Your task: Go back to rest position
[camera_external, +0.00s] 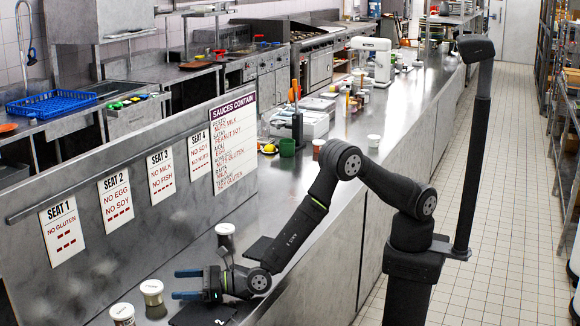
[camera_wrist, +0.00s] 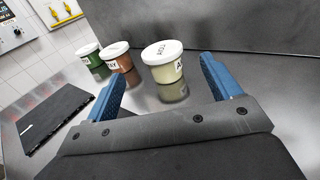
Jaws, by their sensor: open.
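My gripper (camera_external: 180,284) is low over the steel counter at the front left, with its two blue fingers pointing left. In the wrist view my gripper (camera_wrist: 163,74) has its fingers wide apart with nothing held between them. A lidded cream-coloured tub (camera_wrist: 164,68) stands upright just beyond the fingertips, apart from them. A brown tub (camera_wrist: 121,63) and a green tub (camera_wrist: 92,66) stand to its left. In the external view, white-lidded tubs (camera_external: 152,294) stand left of my gripper, and another lidded tub (camera_external: 225,240) stands behind it.
A black flat panel (camera_wrist: 50,118) lies on the counter at left in the wrist view. A steel partition (camera_external: 90,255) with seat signs and a sauce list (camera_external: 235,150) runs behind. Farther along the counter are small cups (camera_external: 374,140) and a mixer (camera_external: 371,62).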

